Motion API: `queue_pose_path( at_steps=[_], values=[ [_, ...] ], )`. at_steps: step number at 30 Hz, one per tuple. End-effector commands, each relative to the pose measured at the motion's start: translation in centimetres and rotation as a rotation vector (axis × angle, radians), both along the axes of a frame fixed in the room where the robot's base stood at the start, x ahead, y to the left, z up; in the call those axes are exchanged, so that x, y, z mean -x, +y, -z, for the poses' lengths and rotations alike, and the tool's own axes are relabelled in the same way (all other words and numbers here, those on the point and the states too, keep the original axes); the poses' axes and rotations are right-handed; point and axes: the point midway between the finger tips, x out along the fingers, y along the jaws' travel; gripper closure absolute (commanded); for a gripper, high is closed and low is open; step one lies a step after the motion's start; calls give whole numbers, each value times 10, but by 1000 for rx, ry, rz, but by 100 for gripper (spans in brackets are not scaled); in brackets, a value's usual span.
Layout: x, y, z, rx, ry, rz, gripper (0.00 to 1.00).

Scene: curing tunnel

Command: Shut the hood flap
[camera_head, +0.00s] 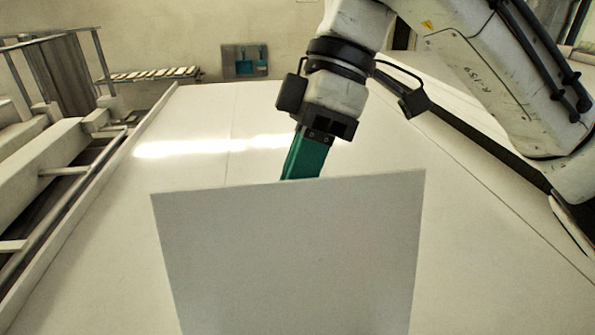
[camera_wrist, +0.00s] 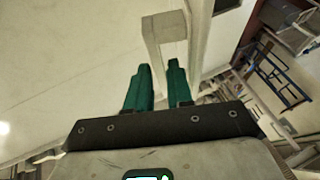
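A flat pale grey panel (camera_head: 290,255), which looks like the hood flap, stands large in the front of the head view; its lower edge is cut off. My gripper (camera_head: 301,174) reaches down behind the panel's top edge, so its green fingertips are hidden there. In the wrist view my gripper (camera_wrist: 159,68) shows two green fingers with a gap between them. A pale squared bracket or bar (camera_wrist: 153,40) lies just beyond the tips; I cannot tell whether they touch it. I see nothing clearly held.
A broad pale surface (camera_head: 220,125) spreads behind the panel. Rails and beams (camera_head: 50,165) run along the left. A rack (camera_head: 150,75) and a wall board with teal tools (camera_head: 244,61) are at the back. The wrist view shows a blue frame (camera_wrist: 275,72) at right.

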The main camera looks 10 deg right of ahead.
Motion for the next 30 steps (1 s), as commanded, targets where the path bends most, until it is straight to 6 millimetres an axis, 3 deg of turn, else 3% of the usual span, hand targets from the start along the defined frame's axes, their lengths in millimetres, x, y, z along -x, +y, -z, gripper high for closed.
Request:
queue_pose_path(
  at_steps=[6,13,30],
  values=[
    [0,0,0,0,0,0,79],
    [0,0,0,0,-1,0,100],
    [0,0,0,1,-1,2,100]
  ],
)
